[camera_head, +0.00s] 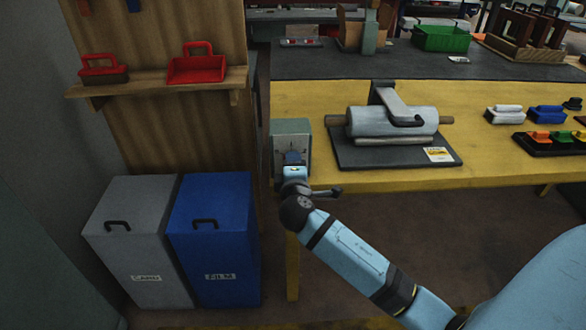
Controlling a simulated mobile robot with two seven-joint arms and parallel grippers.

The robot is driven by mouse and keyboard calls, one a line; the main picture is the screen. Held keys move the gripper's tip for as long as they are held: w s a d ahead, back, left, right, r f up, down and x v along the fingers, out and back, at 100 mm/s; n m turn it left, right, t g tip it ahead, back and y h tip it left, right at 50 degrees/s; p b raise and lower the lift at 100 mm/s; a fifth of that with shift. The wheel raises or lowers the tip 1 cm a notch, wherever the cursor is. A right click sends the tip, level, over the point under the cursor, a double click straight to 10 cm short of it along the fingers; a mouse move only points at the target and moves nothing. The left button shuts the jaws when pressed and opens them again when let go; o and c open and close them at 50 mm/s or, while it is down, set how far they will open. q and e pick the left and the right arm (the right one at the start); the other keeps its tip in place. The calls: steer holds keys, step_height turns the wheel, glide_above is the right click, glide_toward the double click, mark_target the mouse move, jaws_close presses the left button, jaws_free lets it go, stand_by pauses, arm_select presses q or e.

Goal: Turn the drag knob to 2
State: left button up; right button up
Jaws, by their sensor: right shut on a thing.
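A small grey box (291,128) with a pale dial face is fixed at the left end of the yellow table. My right arm reaches in from the lower right, and its gripper (292,157) is at the front of this box. The gripper is shut on the drag knob there. The knob itself is hidden behind the gripper and the dial marks are too small to read, so its setting cannot be told. My left gripper is not in view.
A grey roller device (393,120) on a dark base stands right of the box on the yellow table (470,177). Grey (138,240) and blue (215,240) bins stand on the left. A wooden shelf (155,82) holds red items above them. Stamps and coloured blocks lie at the right.

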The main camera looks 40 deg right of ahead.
arm_select(q)
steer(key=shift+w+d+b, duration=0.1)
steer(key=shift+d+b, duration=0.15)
steer(key=shift+b, duration=1.05)
arm_select(e)
steer(key=shift+f+m, duration=0.2)
steer(key=shift+m, duration=3.1)
steer(key=o, duration=0.9)
